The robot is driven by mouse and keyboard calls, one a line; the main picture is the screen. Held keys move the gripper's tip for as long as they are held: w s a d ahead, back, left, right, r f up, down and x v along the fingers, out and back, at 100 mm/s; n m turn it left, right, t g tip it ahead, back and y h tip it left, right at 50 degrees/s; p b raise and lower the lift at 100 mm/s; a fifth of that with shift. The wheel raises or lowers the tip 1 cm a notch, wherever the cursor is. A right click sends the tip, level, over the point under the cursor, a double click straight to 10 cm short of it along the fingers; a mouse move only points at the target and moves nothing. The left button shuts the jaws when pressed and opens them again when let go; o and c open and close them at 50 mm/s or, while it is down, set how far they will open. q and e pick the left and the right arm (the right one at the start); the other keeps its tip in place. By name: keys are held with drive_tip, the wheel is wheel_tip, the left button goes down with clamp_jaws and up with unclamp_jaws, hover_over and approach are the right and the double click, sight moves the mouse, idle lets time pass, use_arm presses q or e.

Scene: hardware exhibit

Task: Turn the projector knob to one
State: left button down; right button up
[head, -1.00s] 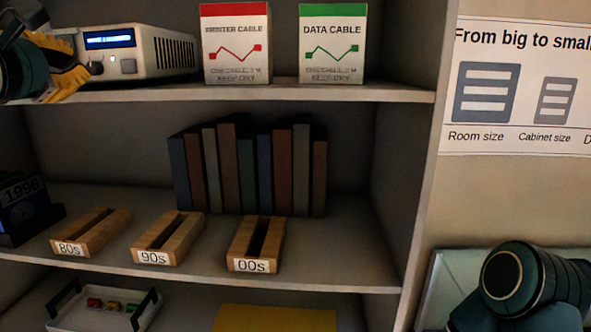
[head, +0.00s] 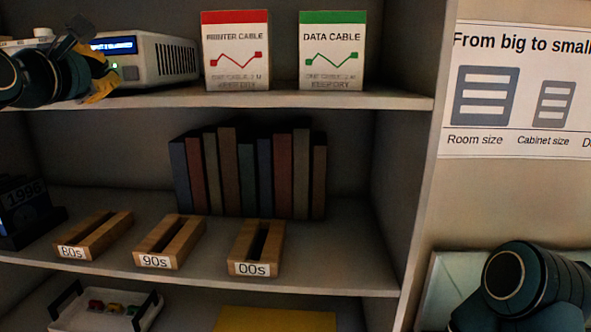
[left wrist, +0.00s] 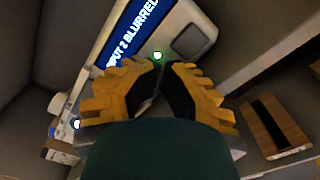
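The projector (head: 165,58) is the white box on the upper shelf at the left, with a blue lit display (head: 113,46). In the left wrist view its display (left wrist: 130,30) reads "2 BLURRED", its start cut off. A grey square button (left wrist: 190,42) and a green light (left wrist: 157,55) also show there. My left gripper (head: 103,80) is at the projector's front; its yellow fingers (left wrist: 163,68) are nearly together, with only a narrow gap and nothing clearly held. The knob is hidden behind my gripper; I cannot tell if they touch. My right gripper is out of view.
A red-topped printer cable box (head: 236,50) and a green-topped data cable box (head: 332,50) stand right of the projector. Books (head: 250,170) and wooden trays labelled 80s (head: 95,233), 90s (head: 170,240) and 00s (head: 257,245) are on the shelf below.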

use_arm(q)
drive_tip(key=shift+w+f, duration=0.1)
drive_tip(key=shift+f, duration=0.05)
idle(0.3)
drive_tip(key=shift+a+r, duration=0.15)
drive_tip(key=shift+r, duration=0.3)
drive_tip(key=shift+a+p, duration=0.15)
drive_tip(key=shift+p, duration=0.2)
drive_tip(key=shift+w+a+r, duration=0.1)
drive_tip(key=shift+a+r, duration=0.05)
drive_tip(key=shift+r, duration=0.3)
drive_tip(key=shift+a, duration=0.15)
